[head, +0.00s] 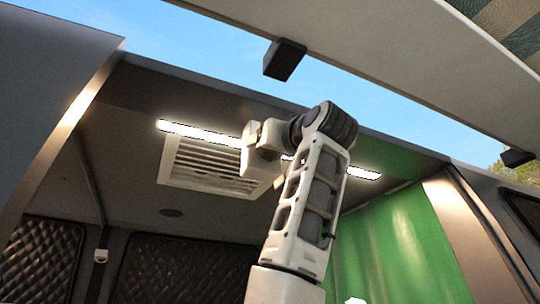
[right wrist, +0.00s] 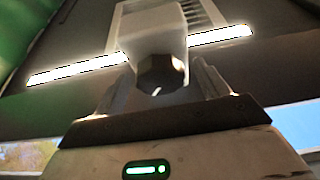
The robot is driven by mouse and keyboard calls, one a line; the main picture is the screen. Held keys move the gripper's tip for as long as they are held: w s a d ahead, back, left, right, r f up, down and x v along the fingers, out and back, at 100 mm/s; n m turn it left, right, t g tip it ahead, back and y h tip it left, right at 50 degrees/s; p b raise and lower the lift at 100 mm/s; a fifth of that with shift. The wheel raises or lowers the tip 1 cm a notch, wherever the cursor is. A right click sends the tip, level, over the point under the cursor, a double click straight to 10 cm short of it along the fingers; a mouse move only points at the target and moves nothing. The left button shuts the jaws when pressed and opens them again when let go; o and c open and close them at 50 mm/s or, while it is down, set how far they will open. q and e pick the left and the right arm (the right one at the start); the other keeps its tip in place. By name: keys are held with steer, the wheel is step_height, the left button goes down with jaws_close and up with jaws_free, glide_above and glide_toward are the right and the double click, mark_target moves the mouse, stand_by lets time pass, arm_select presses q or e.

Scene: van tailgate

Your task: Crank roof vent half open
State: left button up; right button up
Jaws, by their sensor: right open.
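The roof vent (head: 187,166) is a white slatted panel in a square frame on the van's ceiling. In the right wrist view its slats (right wrist: 200,12) show at the top. A white block (right wrist: 152,28) with a dark, faceted knob (right wrist: 160,72) at its near end is in front of the vent. My right gripper (right wrist: 158,88) is open, with its pale fingers on either side of the knob; I cannot tell whether they touch it. In the head view my right arm hides part of the vent's right side, and its fingertips are not clear. My left gripper is out of view.
A bright light strip (head: 200,134) runs along the ceiling beside the vent, partly behind my arm. The raised tailgate (head: 400,55) spans the upper right, with a black block (head: 284,60) on its edge.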

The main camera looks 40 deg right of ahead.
steer(key=c, duration=1)
steer(key=shift+o, duration=0.2)
steer(key=shift+m, duration=0.4)
steer(key=shift+a+r+m+g+h, duration=0.15)
steer(key=shift+m+g+h, duration=0.9)
steer(key=shift+m, duration=2.6)
steer(key=shift+a+r+m+g+h, duration=0.15)
steer(key=shift+m+g+h, duration=0.25)
steer(key=shift+m+g, duration=2.2)
steer(key=shift+a+r+m+g+h, duration=0.2)
steer(key=shift+m+h, duration=0.55)
steer(key=shift+m, duration=3.9)
steer(key=shift+w+d+m, duration=0.1)
steer(key=shift+m, duration=0.3)
